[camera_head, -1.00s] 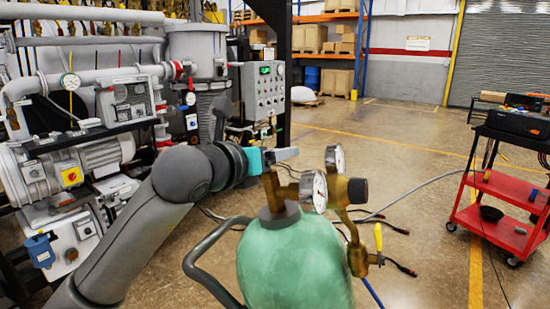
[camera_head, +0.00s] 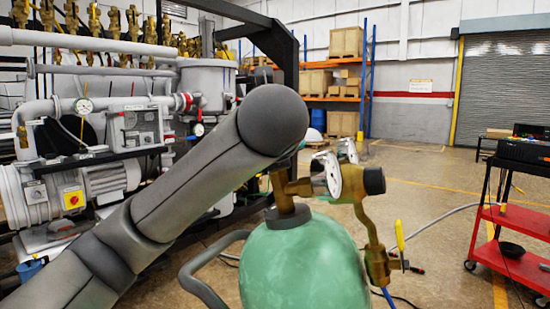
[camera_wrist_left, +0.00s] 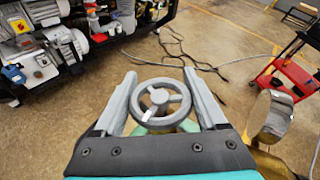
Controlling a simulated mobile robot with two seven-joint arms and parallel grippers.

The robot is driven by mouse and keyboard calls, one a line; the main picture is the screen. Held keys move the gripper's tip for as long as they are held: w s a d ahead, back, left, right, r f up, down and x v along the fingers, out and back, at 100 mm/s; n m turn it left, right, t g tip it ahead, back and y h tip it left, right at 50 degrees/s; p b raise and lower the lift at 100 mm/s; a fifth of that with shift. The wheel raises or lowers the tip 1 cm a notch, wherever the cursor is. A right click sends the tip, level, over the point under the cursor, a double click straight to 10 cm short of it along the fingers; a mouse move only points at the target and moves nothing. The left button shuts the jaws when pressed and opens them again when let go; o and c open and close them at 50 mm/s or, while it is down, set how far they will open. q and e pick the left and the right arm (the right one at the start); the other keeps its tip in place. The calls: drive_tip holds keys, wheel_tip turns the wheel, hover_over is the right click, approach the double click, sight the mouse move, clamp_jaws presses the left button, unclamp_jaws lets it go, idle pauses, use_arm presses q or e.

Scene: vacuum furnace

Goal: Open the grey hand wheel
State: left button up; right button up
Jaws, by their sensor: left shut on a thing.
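The grey hand wheel (camera_wrist_left: 159,97) is a small three-spoked ring on top of the green gas cylinder (camera_head: 305,262). It shows in the left wrist view, between the two grey fingers of my left gripper (camera_wrist_left: 159,75). The fingers lie along either side of the wheel and are shut on its rim. In the head view my left arm's dark grey links hide the gripper and the wheel. My right gripper is in neither current view.
Brass fittings and pressure gauges (camera_head: 327,175) stick out right of the cylinder neck. A curved grey handle rail (camera_head: 203,287) stands at its left. The furnace machinery (camera_head: 95,180) fills the left. A red cart (camera_head: 515,219) stands at the right, with open floor between.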

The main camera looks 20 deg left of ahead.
use_arm(q)
drive_tip(key=shift+s+a+n+g+y+p, duration=0.1)
drive_tip(key=shift+a+n+g+y+p, duration=0.05)
drive_tip(key=shift+n+g+y+p, duration=0.6)
drive_tip(key=shift+f+y+p, duration=0.15)
drive_tip(key=shift+y+p, duration=0.1)
drive_tip(key=shift+p, duration=0.05)
drive_tip(key=shift+f, duration=0.1)
drive_tip(key=o, duration=1.3)
drive_tip(key=shift+r, duration=0.25)
